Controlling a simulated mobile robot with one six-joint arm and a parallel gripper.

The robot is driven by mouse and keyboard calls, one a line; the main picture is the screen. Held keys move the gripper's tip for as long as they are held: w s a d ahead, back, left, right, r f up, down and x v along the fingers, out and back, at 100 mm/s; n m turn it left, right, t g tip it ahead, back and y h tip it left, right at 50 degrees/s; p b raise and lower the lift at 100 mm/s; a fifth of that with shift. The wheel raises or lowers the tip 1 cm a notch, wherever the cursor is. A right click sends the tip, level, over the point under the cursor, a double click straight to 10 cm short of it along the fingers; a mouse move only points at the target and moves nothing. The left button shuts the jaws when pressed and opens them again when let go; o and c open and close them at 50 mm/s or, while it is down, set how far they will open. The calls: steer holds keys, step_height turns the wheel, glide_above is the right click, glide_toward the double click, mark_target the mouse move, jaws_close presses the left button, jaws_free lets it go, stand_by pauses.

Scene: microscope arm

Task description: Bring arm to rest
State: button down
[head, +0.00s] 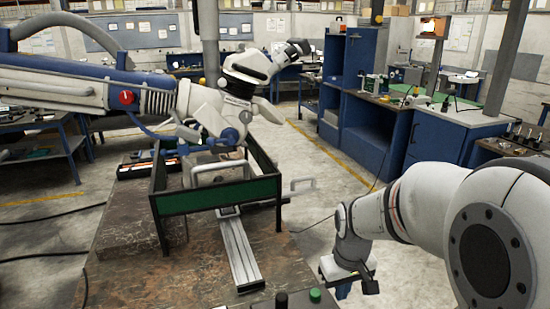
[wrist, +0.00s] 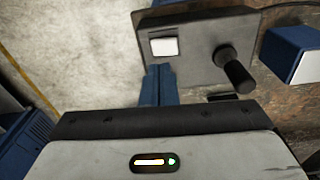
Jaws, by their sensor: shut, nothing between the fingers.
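The microscope arm (head: 75,88), white and blue with a red knob, reaches in from the left. It ends in a white and black head (head: 225,105) above a green-panelled frame (head: 202,196). My gripper (head: 343,291) is at the lower right, pointing down. In the wrist view its blue fingers (wrist: 158,85) are together and empty. They overlap the near edge of a grey control panel (wrist: 195,50) with a white square button (wrist: 164,47) and a black lever (wrist: 234,70). I cannot tell whether the fingers touch the panel.
A metal rail (head: 238,250) lies on the worn bench (head: 135,255). A black knob (head: 281,300) and a green button (head: 315,295) show at the bottom edge. A blue and white box (wrist: 294,50) is right of the panel. Open floor (head: 325,180) lies between bench and blue cabinets (head: 362,130).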

steer(key=s+r+m+t, duration=0.2)
steer(key=s+r, duration=0.5)
steer(key=s, duration=0.4)
steer(key=shift+s+a+r+m, duration=0.25)
steer(key=shift+a+r+m, duration=0.1)
steer(key=shift+m, duration=0.05)
